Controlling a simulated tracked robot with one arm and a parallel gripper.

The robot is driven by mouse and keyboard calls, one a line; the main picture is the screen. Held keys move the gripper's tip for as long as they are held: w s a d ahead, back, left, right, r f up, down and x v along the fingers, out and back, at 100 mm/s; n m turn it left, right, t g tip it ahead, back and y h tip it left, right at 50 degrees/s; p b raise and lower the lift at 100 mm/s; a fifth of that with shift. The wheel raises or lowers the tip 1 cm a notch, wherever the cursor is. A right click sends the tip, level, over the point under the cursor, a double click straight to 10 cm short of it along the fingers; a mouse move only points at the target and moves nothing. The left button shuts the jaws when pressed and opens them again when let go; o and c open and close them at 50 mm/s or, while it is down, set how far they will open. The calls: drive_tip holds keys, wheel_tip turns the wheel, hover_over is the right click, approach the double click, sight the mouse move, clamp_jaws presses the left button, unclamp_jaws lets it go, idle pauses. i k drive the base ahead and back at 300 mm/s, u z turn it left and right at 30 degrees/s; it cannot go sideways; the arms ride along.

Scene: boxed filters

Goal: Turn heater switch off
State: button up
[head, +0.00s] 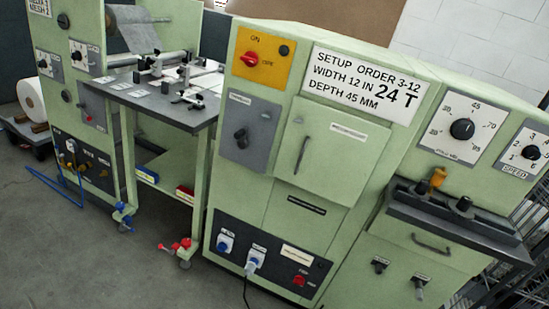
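A pale green machine fills the view, tilted in the picture. A red rotary switch (250,59) sits on a yellow plate marked "ON" at the top of its middle cabinet. Below it, a grey panel (262,120) carries a black switch (241,138) with a small label too blurred to read. A small red knob (299,281) sits on the dark lower panel (275,250). No label reading "heater" is legible, so I cannot tell which one is the heater switch. My gripper is not in view.
A sign (367,86) reads "SETUP ORDER 3-12". Dials (462,129) are at right, above a dark ledge (455,213) with a yellow-orange knob (438,178). A worktable (160,105) stands left. Plugs and a cable (255,258) are low on the front. Floor at lower left is mostly clear.

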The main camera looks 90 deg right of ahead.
sight(299, 280)
drive_tip(key=u, duration=0.2)
drive_tip(key=i, duration=0.85)
drive_tip(key=z, duration=2.45)
